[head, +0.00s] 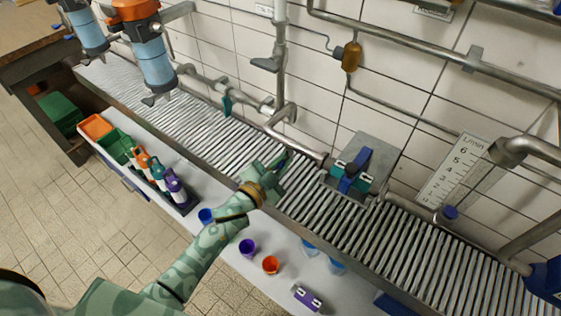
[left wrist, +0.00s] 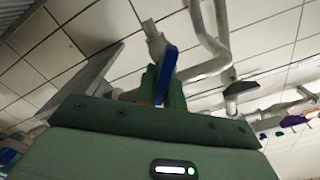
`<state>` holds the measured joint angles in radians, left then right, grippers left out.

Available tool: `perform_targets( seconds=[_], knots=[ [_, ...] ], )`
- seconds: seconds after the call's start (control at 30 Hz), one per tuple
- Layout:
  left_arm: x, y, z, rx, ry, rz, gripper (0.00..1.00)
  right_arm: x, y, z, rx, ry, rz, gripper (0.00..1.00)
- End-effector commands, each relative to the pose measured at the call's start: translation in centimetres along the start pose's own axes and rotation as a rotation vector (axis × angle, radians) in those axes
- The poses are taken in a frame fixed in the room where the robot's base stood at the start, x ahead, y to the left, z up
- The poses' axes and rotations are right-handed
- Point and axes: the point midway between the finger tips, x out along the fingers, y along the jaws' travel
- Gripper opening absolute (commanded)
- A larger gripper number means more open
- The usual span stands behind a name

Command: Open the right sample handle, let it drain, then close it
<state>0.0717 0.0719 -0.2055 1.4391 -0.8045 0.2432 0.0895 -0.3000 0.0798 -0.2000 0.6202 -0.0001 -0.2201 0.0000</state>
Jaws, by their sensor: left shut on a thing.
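My left gripper (head: 277,170) reaches in over the slatted drain from the lower left. It is shut on a small blue handle (head: 282,159) below the end of a grey pipe (head: 290,140). In the left wrist view the blue handle (left wrist: 166,76) stands up between the green fingers, in front of a pale pipe fitting (left wrist: 155,42). The fingers hide part of the handle and its outlet. I see no liquid, and cannot tell whether the valve is open. A teal handle (head: 227,106) hangs from the pipe further left. My right gripper is not in view.
The slatted drain (head: 190,120) runs along the tiled wall. A grey box with a blue lever (head: 354,166) stands right of my gripper. Bottles (head: 157,170) and small cups (head: 247,247) stand on the white shelf in front. A flow gauge (head: 458,165) is on the wall.

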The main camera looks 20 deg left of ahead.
Motion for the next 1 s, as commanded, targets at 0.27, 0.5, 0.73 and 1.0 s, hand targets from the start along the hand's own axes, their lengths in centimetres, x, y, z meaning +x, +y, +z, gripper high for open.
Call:
perform_targets(
  seconds=[0.27,0.5,0.73,1.0],
  knots=[
    [0.0,0.6,0.2,0.262,-0.001,0.001,0.0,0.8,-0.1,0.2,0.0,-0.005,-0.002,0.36],
    [-0.1,0.9,0.4,0.488,-0.001,0.002,0.0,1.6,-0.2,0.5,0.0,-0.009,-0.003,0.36],
    [-0.1,1.2,0.6,0.688,-0.002,0.003,0.0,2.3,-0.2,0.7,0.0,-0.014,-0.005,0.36],
    [-0.1,1.4,0.7,0.856,-0.001,0.004,0.0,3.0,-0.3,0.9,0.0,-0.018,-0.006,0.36]
  ],
)
